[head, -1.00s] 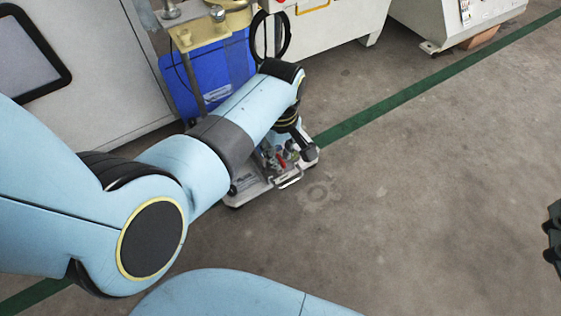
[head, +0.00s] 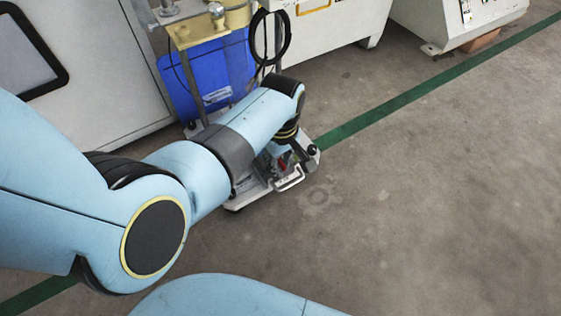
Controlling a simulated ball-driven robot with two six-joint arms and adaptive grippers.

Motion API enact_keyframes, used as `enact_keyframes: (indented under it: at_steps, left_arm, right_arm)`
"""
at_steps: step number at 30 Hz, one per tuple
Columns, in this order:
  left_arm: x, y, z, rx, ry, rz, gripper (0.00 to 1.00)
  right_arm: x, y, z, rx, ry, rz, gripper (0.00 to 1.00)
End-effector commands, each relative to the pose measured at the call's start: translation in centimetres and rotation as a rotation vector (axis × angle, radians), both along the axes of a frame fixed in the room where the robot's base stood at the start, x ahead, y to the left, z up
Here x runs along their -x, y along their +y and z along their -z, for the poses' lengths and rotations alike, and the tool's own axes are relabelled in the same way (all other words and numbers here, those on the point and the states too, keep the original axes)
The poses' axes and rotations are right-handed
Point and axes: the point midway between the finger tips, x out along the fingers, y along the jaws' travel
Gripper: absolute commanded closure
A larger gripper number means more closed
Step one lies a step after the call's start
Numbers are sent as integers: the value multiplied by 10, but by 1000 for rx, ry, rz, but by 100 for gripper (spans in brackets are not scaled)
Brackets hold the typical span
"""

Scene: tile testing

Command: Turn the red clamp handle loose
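The red clamp handle (head: 283,163) is a small red spot on a pale metal fixture (head: 262,188) low on the floor, just past my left forearm. The fixture has a light handle bar at its front edge. My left gripper (head: 307,161) is dark and points down over the right side of the fixture, just right of the red handle. My wrist and forearm hide much of the fixture. The fingers are too small and dark to tell open from shut, or whether they touch anything. My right gripper is out of view.
A blue container (head: 205,80) stands behind the fixture under a yellowish frame (head: 195,36) with a black ring (head: 270,38). White machine cabinets line the back. A green floor line (head: 420,90) runs diagonally. The concrete floor at the right is clear.

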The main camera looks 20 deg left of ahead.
Motion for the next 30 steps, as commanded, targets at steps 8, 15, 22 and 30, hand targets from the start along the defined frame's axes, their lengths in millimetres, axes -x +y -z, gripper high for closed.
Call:
enact_keyframes:
  at_steps: [8,15,22,30]
  left_arm:
    - [1,1,0,-2,3,-33,100]
    - [0,1,-2,-3,2,-331,100]
    - [1,2,0,-2,3,-523,100]
    - [1,2,0,-4,4,-545,100]
  right_arm:
    - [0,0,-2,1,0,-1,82]
    - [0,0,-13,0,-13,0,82]
    - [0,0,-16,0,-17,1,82]
    - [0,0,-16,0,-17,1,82]
